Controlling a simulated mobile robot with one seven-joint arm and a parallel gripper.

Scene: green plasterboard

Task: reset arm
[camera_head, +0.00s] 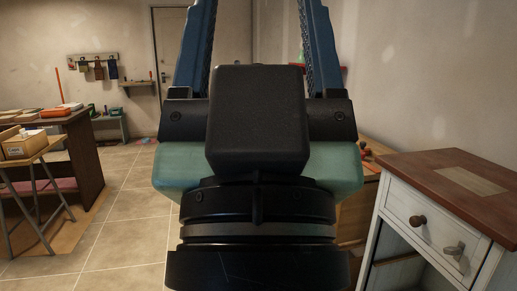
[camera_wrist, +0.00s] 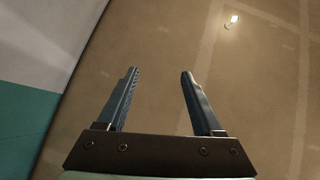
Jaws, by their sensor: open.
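My gripper (camera_wrist: 158,72) shows in the wrist view with its two blue fingers spread apart and nothing between them. Behind the fingers is a plain tan surface with faint paler bands and a small bright light (camera_wrist: 233,20). In the head view my gripper (camera_head: 258,8) is raised close in front of the camera, fingers pointing up, with the tips cut off by the top edge. My wrist fills the middle of that view and hides much of the room behind it.
A white cabinet (camera_head: 412,208) with a brown top stands close at the right. A folding-leg table with boxes (camera_head: 28,145) and a dark wooden desk (camera_head: 84,160) stand at the left. Tiled floor (camera_head: 122,215) is clear between them. A door (camera_head: 172,50) is at the back.

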